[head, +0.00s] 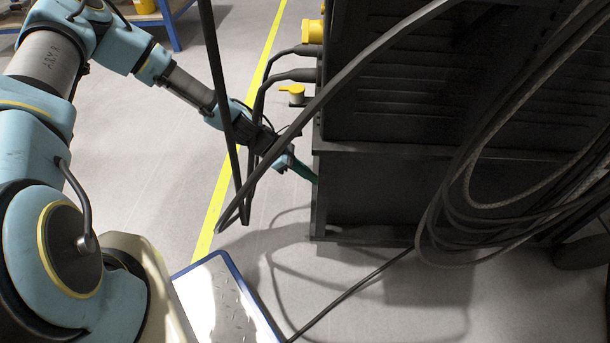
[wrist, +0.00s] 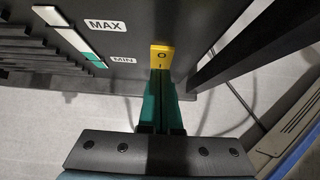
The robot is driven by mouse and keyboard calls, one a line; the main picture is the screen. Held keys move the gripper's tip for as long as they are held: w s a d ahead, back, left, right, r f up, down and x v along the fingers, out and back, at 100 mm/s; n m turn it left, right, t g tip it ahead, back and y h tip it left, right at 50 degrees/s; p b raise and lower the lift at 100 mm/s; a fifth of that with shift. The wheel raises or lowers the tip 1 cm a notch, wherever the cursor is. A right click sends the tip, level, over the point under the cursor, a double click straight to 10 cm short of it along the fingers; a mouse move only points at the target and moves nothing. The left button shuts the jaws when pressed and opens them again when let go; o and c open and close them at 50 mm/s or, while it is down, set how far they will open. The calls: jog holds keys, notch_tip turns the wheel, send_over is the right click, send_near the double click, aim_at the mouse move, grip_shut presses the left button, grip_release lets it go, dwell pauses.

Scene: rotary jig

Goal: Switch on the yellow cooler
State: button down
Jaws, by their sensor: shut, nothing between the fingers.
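My gripper (head: 307,173) is at the left edge of a large black cabinet (head: 375,195) in the head view, low down. In the wrist view its teal fingers (wrist: 165,80) are shut together and empty. Their tips are at the lower part of a small yellow switch (wrist: 161,52) marked O and a short stroke, on the dark panel (wrist: 130,25). I cannot tell whether the tips touch the switch, or its on or off position. The switch is hidden in the head view. No wholly yellow cooler shows.
A level gauge (wrist: 75,40) with MAX and MIN labels is left of the switch. Thick black cables (head: 215,90) hang in front of my arm, and coiled hoses (head: 470,190) hang on the right. Yellow fittings (head: 312,32) stick out of the cabinet's left side.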

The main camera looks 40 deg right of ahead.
jog(key=shift+s+d+f+g, duration=0.1)
jog(key=shift+s+d+g, duration=0.1)
jog(key=shift+g, duration=0.1)
dwell(0.4)
jog(key=shift+r+p, duration=0.85)
